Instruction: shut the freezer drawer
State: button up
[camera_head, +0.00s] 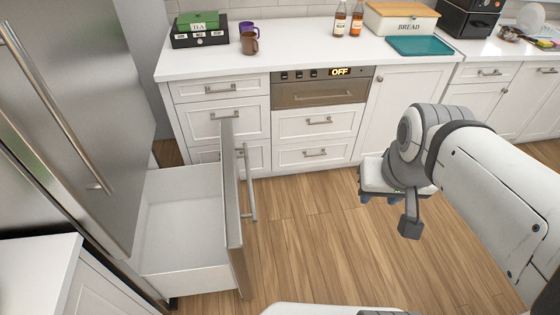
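The freezer drawer (185,215) is pulled out from the bottom of the steel fridge (100,70) at the left. Its white bin looks empty. Its steel front (234,215) faces right and carries a long vertical-looking bar handle (249,183). My gripper (395,205) is to the right of the drawer front, above the wood floor, apart from the handle. My arm comes in from the right. The fingers are mostly hidden under the wrist, so I cannot tell if they are open or shut.
White cabinets with a counter (300,45) run along the back. A small built-in oven (320,90) reads OFF. A white cabinet corner (40,265) stands at the lower left beside the drawer. The wood floor (310,225) between drawer and gripper is clear.

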aim_at(191, 237)
jog(key=z, duration=0.2)
jog(key=i, duration=0.9)
jog(key=u, duration=1.1)
jog(key=k, duration=0.85)
jog(key=u, duration=0.7)
